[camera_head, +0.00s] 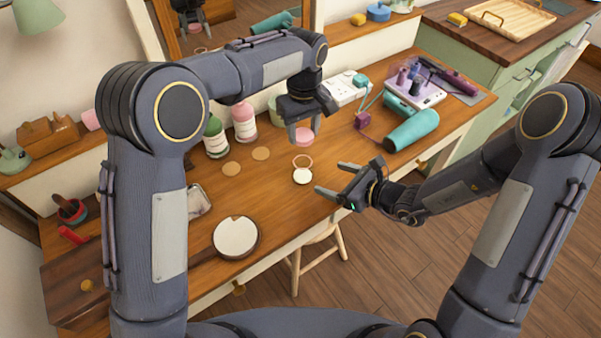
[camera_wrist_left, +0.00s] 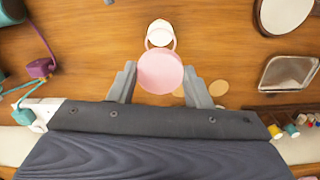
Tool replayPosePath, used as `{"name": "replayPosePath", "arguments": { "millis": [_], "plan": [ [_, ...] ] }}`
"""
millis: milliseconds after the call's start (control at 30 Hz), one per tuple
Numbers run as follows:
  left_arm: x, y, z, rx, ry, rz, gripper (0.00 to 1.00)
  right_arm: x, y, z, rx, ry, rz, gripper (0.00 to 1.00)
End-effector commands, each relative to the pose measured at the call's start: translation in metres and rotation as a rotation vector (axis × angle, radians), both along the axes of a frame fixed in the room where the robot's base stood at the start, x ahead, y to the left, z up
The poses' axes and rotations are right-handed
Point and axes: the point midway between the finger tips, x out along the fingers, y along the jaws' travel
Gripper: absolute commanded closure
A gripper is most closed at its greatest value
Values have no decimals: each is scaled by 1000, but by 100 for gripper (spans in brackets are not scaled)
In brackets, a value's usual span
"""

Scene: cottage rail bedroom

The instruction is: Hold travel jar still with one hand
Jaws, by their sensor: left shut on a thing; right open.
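A small round pink travel jar (camera_head: 303,137) sits between the fingers of my left gripper (camera_head: 304,130) above the dressing table (camera_head: 330,150). In the left wrist view the pink top of the jar (camera_wrist_left: 160,72) lies between the two grey fingers of my left gripper (camera_wrist_left: 155,85), which is shut on it. The jar's lower part is hidden. A small white disc (camera_head: 302,176) lies on the table in front of it, with a thin pink ring (camera_head: 302,159) beside it. My right gripper (camera_head: 334,179) is open and empty, just right of the white disc, its fingers pointing left.
A pink-capped bottle (camera_head: 244,124) and a green-capped bottle (camera_head: 215,138) stand behind two cork discs (camera_head: 232,168). A round hand mirror (camera_head: 236,236) lies at the front left. A teal hair dryer (camera_head: 411,130), power strip (camera_head: 345,88) and cords are at the right.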

Motion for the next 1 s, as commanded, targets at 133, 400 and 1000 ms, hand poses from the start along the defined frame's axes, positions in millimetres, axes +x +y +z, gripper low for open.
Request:
{"name": "replayPosePath", "arguments": {
  "millis": [133, 400, 1000],
  "plan": [
    [0, 0, 0, 0, 0, 0, 76, 2, 4, -2, 0, -1, 4, 22],
    [0, 1, 0, 0, -1, 0, 76, 27, 35, -18, 0, -1, 7, 22],
    [0, 1, 0, 0, -1, 0, 76, 69, 87, -45, 0, -1, 3, 22]
  ]
}}
